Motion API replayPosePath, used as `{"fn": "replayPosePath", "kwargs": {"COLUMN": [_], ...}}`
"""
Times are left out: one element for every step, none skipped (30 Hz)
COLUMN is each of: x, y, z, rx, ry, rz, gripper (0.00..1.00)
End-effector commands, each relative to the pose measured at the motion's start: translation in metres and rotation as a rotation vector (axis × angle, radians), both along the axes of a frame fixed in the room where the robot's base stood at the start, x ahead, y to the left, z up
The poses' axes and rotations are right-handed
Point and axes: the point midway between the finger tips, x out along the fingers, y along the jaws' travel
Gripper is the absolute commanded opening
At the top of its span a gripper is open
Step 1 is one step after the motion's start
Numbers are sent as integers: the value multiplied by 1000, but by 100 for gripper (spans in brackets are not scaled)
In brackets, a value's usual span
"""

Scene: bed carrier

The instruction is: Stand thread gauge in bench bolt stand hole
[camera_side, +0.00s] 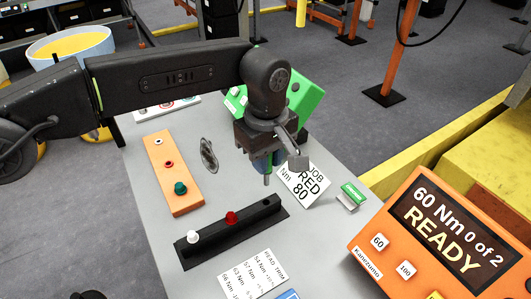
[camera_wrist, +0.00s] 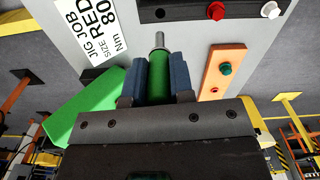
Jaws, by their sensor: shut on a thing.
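My gripper (camera_wrist: 158,78) is shut on the thread gauge (camera_wrist: 158,72), a green cylinder with a thin metal tip. In the side view my gripper (camera_side: 264,160) holds it upright above the grey bench, tip down, with most of it hidden by the fingers. A black stand (camera_side: 245,225) lies in front of the gripper in the side view. It carries a white-topped piece at its left and a red-topped piece at its middle. A dark open hole shows at its right end (camera_wrist: 160,13). The gauge tip appears close to that hole but apart from it.
An orange strip (camera_side: 171,178) with white, red and green pieces lies left of the gripper. A green box (camera_side: 309,98) stands behind it. A job card (camera_side: 305,187) and a small green-topped block (camera_side: 352,195) are to the right. An orange display box (camera_side: 430,235) stands nearby.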

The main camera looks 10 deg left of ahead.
Motion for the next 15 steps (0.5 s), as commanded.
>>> {"fn": "replayPosePath", "kwargs": {"x": [0, 0, 0, 0, 0, 0, 0, 0, 0, 0, 0, 0, 0, 0, 0], "y": [0, 0, 0, 0, 0, 1, 1, 0, 0, 0, 0, 0, 0, 0, 0], "z": [-5, -7, -11, -14, -17, -21, -24, -26, -30, -32, -35, -38, -40, -42, -44], "rx": [1, 2, 2, 2, 2, 3, 3, 1, 1, 2, 2, 1, 1, 1, 1], "ry": [2, 2, 2, 2, 2, 3, 3, 2, 2, 2, 2, 2, 1, 1, 1], "rz": [0, 0, 0, 0, 0, 0, 0, 0, 0, 0, 0, 0, 0, 0, 0], "gripper": [0, 0, 0, 0, 0, 0, 0, 0, 0, 0, 0, 0, 0, 0, 0]}}
